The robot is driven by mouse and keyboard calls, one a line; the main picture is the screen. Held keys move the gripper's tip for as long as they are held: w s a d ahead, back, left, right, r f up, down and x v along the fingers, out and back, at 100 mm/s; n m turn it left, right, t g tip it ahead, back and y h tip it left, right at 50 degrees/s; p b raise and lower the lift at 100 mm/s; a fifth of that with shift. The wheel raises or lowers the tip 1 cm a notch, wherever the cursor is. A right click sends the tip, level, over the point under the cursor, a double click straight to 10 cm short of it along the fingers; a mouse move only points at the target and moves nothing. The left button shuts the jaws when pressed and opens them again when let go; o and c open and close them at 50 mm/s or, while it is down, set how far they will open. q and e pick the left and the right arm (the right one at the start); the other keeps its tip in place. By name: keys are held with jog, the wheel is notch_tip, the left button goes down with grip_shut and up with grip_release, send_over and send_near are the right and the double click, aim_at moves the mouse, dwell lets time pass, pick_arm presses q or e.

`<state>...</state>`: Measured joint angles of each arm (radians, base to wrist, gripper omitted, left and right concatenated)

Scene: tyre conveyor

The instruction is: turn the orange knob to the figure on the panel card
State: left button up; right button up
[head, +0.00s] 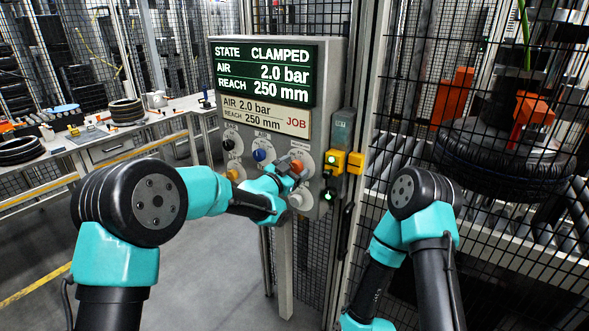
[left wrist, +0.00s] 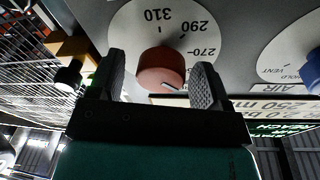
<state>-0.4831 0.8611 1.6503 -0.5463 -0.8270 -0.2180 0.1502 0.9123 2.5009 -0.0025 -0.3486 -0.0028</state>
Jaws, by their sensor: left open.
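The orange knob (head: 297,166) sits on a round white dial at the right of the grey panel (head: 328,100). The panel card (head: 265,117) reads AIR 2.0 bar, REACH 250 mm, JOB. The screen (head: 263,75) above it reads CLAMPED, 2.0 bar, 250 mm. My left gripper (head: 287,176) is at the orange knob. In the left wrist view the knob (left wrist: 162,68) lies between the two open fingers, with gaps at both sides; a pale mark shows on its lower edge. The dial (left wrist: 190,22) shows 270, 290 and 310. My right arm's gripper is out of view.
A blue knob (head: 259,155), a black knob (head: 228,145) and a white knob (head: 295,200) are close by on the panel. Yellow boxes (head: 355,162) stick out at its right. A mesh fence encloses a tyre (head: 470,165) further right.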

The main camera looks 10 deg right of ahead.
pick_arm(q)
jog(key=v, duration=1.7)
jog(key=shift+a, duration=0.2)
jog(key=shift+f, duration=0.1)
jog(key=s+a+f+n+g+y, duration=0.1)
jog(key=s+a+f+n+y, duration=0.15)
jog(key=a+f, duration=0.45)
jog(key=s+a+f+n+g+y, duration=0.1)
jog(key=a+f+n+y, duration=0.2)
jog(key=f, duration=0.7)
jog(key=s+a+f+n+g+y, duration=0.1)
jog(key=s+a+f+n+y, duration=0.2)
jog(key=f, duration=0.6)
jog(key=s+a+f+n+g, duration=0.2)
jog(key=s+a+f, duration=0.2)
jog(key=s, duration=0.3)
jog(key=s+a+f+n+g+y, duration=0.1)
jog(key=s+a+f+n+g, duration=0.1)
jog(key=s+f, duration=0.4)
jog(key=s+a+f+n+g+y, duration=0.1)
jog(key=s+a+f+n+g, duration=0.2)
jog(key=s, duration=0.6)
notch_tip(320, 180, down, 3)
jog(key=a+g, duration=0.1)
jog(key=a, duration=0.1)
jog(key=shift+a, duration=0.4)
